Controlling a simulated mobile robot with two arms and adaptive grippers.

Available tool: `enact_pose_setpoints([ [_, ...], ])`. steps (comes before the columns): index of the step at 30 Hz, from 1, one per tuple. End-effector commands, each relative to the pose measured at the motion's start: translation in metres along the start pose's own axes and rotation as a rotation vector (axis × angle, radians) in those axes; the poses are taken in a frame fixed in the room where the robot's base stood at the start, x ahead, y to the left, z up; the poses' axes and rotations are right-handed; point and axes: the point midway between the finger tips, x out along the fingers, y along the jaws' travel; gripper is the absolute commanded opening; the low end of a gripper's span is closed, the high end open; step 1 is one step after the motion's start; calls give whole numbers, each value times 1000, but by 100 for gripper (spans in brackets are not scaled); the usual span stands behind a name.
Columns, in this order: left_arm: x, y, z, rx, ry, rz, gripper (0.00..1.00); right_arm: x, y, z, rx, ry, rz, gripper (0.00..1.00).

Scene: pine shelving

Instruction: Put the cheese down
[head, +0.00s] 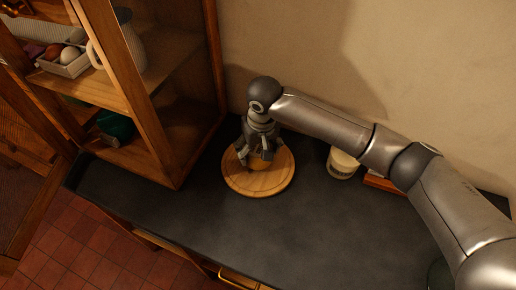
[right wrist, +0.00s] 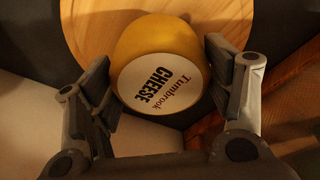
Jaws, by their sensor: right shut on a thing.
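The cheese (right wrist: 158,72) is a yellow wheel with a pale label reading "Tumbrook CHEESE", seen in the right wrist view. My right gripper (right wrist: 165,90) is shut on it, one finger on each side. Behind it in that view is the round wooden board (right wrist: 88,25). In the head view my right gripper (head: 256,156) points down over the back left part of the board (head: 268,186). The cheese is mostly hidden by the gripper there, and I cannot tell whether it touches the board. My left gripper is not in view.
The board lies on a dark counter (head: 225,220). A pine cabinet (head: 150,110) stands close on the left, holding a white tray (head: 68,66), a pale jug (head: 128,45) and a green object (head: 115,126). A pale jar (head: 342,164) stands right of the board. The counter's front is clear.

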Motion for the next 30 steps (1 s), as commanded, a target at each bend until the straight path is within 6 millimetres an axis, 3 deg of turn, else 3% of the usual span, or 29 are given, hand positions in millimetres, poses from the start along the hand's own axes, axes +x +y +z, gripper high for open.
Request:
enact_pose_setpoints([
  [4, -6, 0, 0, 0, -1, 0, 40, 10, 0, 1, 1, 2, -1, 34],
  [14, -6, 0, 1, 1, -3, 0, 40, 13, 0, 2, 2, 3, -2, 34],
  [15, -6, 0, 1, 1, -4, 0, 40, 14, 0, 2, 2, 2, -1, 76],
  [19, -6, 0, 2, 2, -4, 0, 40, 14, 0, 2, 1, 2, -1, 93],
  [30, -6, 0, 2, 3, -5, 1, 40, 14, 0, 2, 1, 2, 0, 95],
])
